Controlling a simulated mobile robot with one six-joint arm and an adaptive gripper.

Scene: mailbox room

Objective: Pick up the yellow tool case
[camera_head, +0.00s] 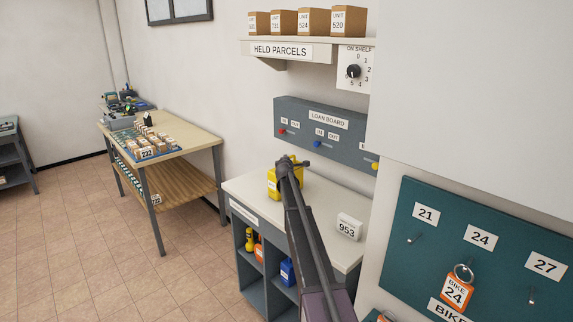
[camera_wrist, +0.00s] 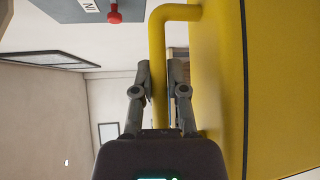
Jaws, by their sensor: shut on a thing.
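The yellow tool case (camera_head: 272,183) is at the top of the grey cabinet (camera_head: 305,194), near its back left, partly hidden behind my arm. In the wrist view the yellow tool case (camera_wrist: 285,85) fills the right side, with its yellow handle (camera_wrist: 157,60) running down between my fingers. My gripper (camera_wrist: 165,75) is shut on this handle. In the head view my gripper (camera_head: 288,163) is at the top of the case. I cannot tell whether the case touches the cabinet top.
A loan board (camera_head: 322,133) with coloured pegs is on the wall behind. A 953 sign (camera_head: 349,227) stands on the cabinet top at right. Yellow, orange and blue items sit in the cubbies below. A teal key board (camera_head: 480,250) hangs at right. A wooden table (camera_head: 190,140) stands left.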

